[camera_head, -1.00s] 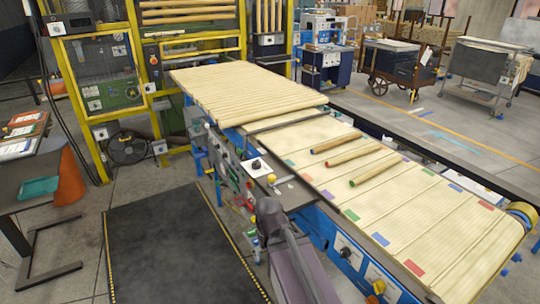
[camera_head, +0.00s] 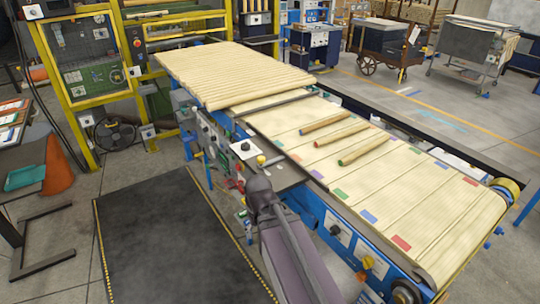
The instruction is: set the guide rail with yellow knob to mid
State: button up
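A small yellow knob (camera_head: 261,160) stands on a grey plate at the near side of the belt conveyor. A dark rail (camera_head: 270,103) lies across the belt just in front of the rod bed; I cannot tell whether the yellow knob belongs to it. A second yellow knob (camera_head: 367,262) sits on the blue front panel at lower right. My arm reaches up from the bottom edge, and its dark top end is just below the first yellow knob. My gripper's fingers do not show. No position marks for a rail can be read.
Three wooden rods (camera_head: 339,135) lie on the belt (camera_head: 375,205), which has coloured patches along its edges. A bed of pale rods (camera_head: 235,75) is behind. A black knob (camera_head: 245,146) is beside the yellow one. A dark floor mat (camera_head: 165,245) lies clear at left.

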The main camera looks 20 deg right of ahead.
aim_at(261, 157)
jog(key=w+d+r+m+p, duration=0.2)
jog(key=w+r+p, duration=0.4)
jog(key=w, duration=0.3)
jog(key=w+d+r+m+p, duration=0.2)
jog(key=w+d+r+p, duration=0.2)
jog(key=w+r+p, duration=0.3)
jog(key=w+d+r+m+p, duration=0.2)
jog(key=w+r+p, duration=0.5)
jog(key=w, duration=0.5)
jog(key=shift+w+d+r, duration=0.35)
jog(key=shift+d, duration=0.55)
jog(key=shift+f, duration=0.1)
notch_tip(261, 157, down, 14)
jog(key=b, duration=1.3)
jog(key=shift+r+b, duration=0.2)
jog(key=shift+b, duration=0.1)
